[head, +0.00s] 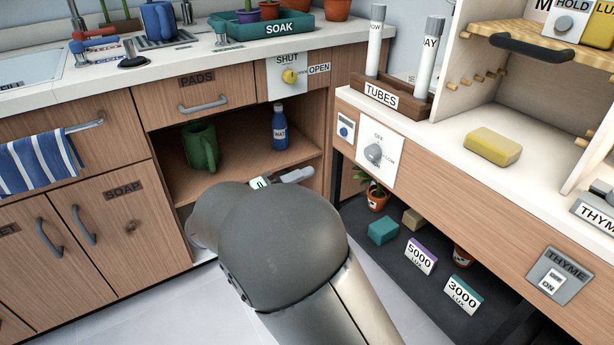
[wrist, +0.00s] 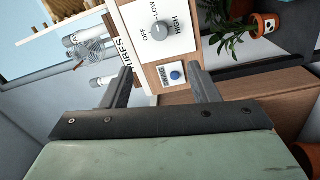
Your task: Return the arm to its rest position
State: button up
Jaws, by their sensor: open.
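My arm fills the lower middle of the head view, and its rounded grey link hides most of the wrist and hand. A small part of my gripper (head: 297,175) shows past the link, in front of the open cabinet bay. In the wrist view my gripper (wrist: 161,84) has its two dark fingers spread apart with nothing held between them. Beyond the fingers is the counter front with the OFF/LOW/HIGH dial (wrist: 160,32) and a blue button (wrist: 175,75).
The open bay holds a green jug (head: 201,147) and a blue bottle (head: 279,127). The tube rack (head: 390,95) and a yellow sponge (head: 493,146) stand on the right counter. Below it, a dark shelf carries a potted plant (head: 377,198) and lux-labelled blocks (head: 420,256). Floor is clear at lower left.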

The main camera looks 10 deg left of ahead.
jog(key=s+d+r+m+g+y+p, duration=0.1)
jog(key=s+d+r+g+p, duration=0.1)
jog(key=d+r+g+p, duration=0.4)
jog(key=s+d+r+m+g+y+p, duration=0.15)
jog(key=d+p, duration=0.25)
jog(key=d, duration=0.5)
jog(key=s+d+r+g+p, duration=0.2)
jog(key=d+r+g+p, duration=0.1)
jog(key=d+r+p, duration=0.3)
jog(key=s+d+r+m+g+y+p, duration=0.1)
jog(key=s+d+r+m+y+p, duration=0.1)
jog(key=s+d+r+y+p, duration=0.2)
jog(key=s+d+r+m+g+y+p, duration=0.1)
jog(key=s+d+r+y+p, duration=0.3)
jog(key=s+r+p, duration=0.6)
jog(key=s+m+y+p, duration=0.1)
jog(key=s+y+p, duration=0.1)
jog(key=p, duration=0.3)
jog(key=shift+s+y, duration=0.35)
jog(key=shift+s, duration=0.2)
jog(key=shift+g, duration=0.25)
